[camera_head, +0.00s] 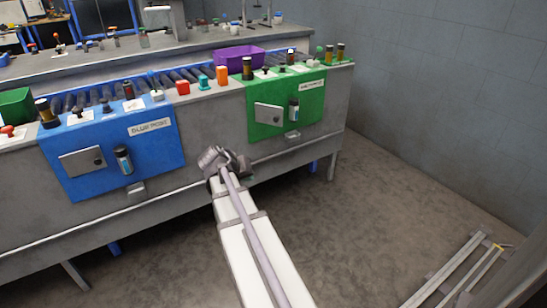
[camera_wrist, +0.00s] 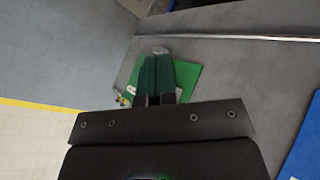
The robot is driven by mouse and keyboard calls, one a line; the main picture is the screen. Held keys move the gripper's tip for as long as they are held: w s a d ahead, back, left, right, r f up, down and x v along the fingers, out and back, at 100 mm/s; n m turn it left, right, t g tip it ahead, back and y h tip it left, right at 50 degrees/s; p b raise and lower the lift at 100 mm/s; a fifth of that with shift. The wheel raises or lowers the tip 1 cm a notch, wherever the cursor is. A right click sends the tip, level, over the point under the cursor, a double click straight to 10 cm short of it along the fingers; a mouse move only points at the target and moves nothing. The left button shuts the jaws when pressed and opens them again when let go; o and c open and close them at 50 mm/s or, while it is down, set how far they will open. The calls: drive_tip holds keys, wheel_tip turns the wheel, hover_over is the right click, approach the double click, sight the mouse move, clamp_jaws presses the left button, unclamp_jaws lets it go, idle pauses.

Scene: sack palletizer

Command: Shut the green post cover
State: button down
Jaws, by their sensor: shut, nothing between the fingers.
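The green post is a green panel (camera_head: 262,95) on the front and top of the grey bench, at the right. In the wrist view my gripper (camera_wrist: 158,98) is shut and empty, partly hiding the green panel (camera_wrist: 189,76).
A blue panel (camera_head: 150,151) with a similar plate (camera_head: 82,162) is at the left. Metal rails (camera_head: 450,268) lie on the floor at lower right; the floor between is clear.

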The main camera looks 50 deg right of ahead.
drive_tip(key=w+d+f+m+h+b, duration=0.25)
drive_tip(key=d+f+b, duration=0.3)
drive_tip(key=d, duration=0.35)
drive_tip(key=m+t+h, duration=0.3)
drive_tip(key=t+h, duration=0.2)
drive_tip(key=h, duration=0.1)
approach(276, 120)
drive_tip(key=p+x, duration=0.1)
drive_tip(key=x, duration=0.6)
drive_tip(key=shift+d, duration=0.3)
drive_tip(key=shift+w+t, duration=0.15)
drive_tip(key=shift+t, duration=0.25)
